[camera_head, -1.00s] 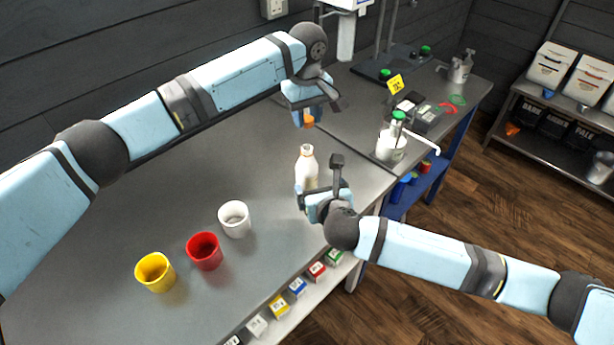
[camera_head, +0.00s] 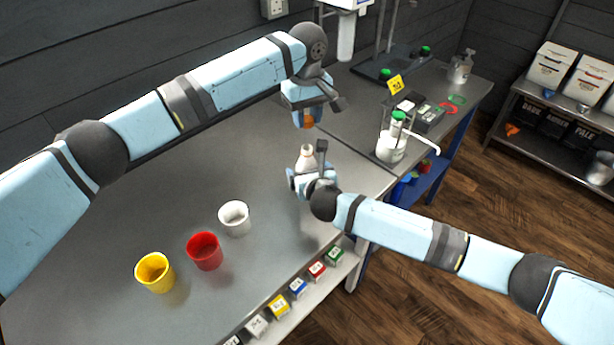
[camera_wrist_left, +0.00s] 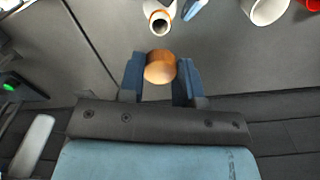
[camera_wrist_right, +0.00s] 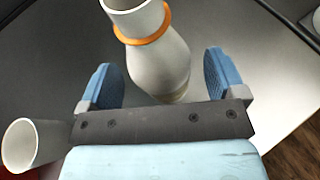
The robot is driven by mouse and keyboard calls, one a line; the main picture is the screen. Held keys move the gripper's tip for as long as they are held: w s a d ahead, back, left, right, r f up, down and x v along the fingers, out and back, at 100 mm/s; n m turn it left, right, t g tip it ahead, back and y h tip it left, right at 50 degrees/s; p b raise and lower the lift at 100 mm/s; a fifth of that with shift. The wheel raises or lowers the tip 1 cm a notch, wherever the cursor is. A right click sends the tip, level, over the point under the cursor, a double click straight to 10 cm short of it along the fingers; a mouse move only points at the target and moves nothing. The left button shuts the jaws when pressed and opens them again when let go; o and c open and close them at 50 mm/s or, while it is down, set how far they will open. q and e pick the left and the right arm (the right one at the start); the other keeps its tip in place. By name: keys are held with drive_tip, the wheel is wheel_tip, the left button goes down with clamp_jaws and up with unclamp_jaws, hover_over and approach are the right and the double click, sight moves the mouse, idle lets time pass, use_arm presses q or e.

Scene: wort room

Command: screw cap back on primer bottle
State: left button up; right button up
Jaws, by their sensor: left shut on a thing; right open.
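The white primer bottle (camera_head: 306,160) stands upright and uncapped on the metal table. Its open mouth shows in the left wrist view (camera_wrist_left: 160,22), and an orange ring circles its neck in the right wrist view (camera_wrist_right: 150,38). My left gripper (camera_head: 308,118) is shut on the orange cap (camera_wrist_left: 160,67) and holds it above the table, near the bottle. My right gripper (camera_wrist_right: 165,80) is open, with one finger on each side of the bottle's body and gaps visible. In the head view my right gripper (camera_head: 308,172) hides the bottle's lower part.
White (camera_head: 234,218), red (camera_head: 204,251) and yellow (camera_head: 155,272) cups stand left of the bottle. A white pump bottle (camera_head: 391,146) with a green top stands to the right. Small coloured boxes (camera_head: 298,288) line the shelf below the front edge. The table's left middle is clear.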

drive_tip(key=shift+x, duration=1.1)
drive_tip(key=c, duration=1.4)
use_arm(q)
drive_tip(key=shift+f, duration=2.5)
use_arm(e)
drive_tip(key=shift+o, duration=0.2)
use_arm(q)
drive_tip(key=shift+f, duration=0.9)
drive_tip(key=shift+f, duration=0.6)
drive_tip(key=o, duration=0.9)
drive_tip(key=shift+s, duration=0.1)
use_arm(e)
clamp_jaws()
